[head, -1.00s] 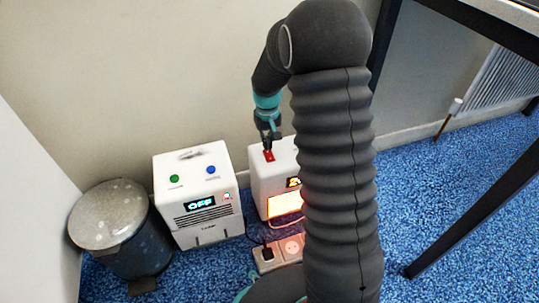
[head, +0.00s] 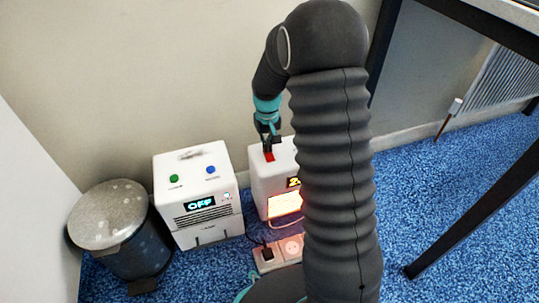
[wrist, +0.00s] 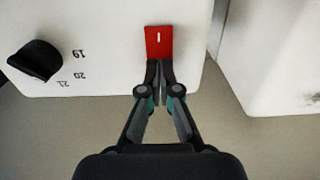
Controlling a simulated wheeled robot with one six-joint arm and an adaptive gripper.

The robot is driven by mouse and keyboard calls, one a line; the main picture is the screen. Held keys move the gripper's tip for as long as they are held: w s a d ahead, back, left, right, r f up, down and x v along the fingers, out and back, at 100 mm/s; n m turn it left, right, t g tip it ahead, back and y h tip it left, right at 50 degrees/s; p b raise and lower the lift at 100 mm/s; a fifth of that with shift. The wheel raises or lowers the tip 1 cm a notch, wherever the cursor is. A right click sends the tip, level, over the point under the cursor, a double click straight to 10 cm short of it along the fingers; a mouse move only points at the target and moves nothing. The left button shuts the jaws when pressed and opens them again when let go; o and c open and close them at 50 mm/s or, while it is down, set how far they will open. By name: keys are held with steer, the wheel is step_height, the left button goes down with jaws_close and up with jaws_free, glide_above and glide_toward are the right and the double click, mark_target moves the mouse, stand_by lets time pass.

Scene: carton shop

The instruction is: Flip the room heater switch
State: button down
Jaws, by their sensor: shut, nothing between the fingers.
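The room heater (head: 268,178) is a white box with a glowing orange front, partly hidden behind my arm. Its red switch (head: 268,156) sits on top near the left edge. In the wrist view the red switch (wrist: 159,42) carries a short white mark. My gripper (head: 267,148) is shut and empty, with its fingertips down at the switch. In the wrist view the closed fingertips (wrist: 160,64) overlap the switch's near end; I cannot tell whether they press on it. A black dial (wrist: 36,62) with numbers shows on the heater's top.
A second white unit (head: 198,190) with green and blue buttons and an "OFF" display stands left of the heater. A metal bin (head: 108,215) is further left. A power strip (head: 268,258) lies in front, and a dark table leg (head: 470,215) stands at right.

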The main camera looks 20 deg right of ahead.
mark_target(270, 159)
steer(key=shift+f, duration=0.4)
steer(key=shift+r+p, duration=2.55)
steer(key=shift+r, duration=1)
steer(key=s, duration=0.1)
steer(key=s+f, duration=0.1)
steer(key=s, duration=0.1)
steer(key=shift+a+f+g, duration=0.1)
steer(key=shift+f+g, duration=0.1)
steer(key=shift+g, duration=0.2)
steer(key=shift+s+r, duration=0.25)
steer(key=shift+s, duration=0.25)
steer(key=shift+s+r, duration=0.2)
steer(key=shift+s, duration=0.25)
steer(key=s+a+r+t+p, duration=0.2)
steer(key=s+r+t+p, duration=0.3)
steer(key=s+r, duration=1.9)
step_height(270, 159, up, 3)
steer(key=shift+s+a+r+t, duration=0.1)
steer(key=shift+s+a+t, duration=0.25)
steer(key=shift+t, duration=0.35)
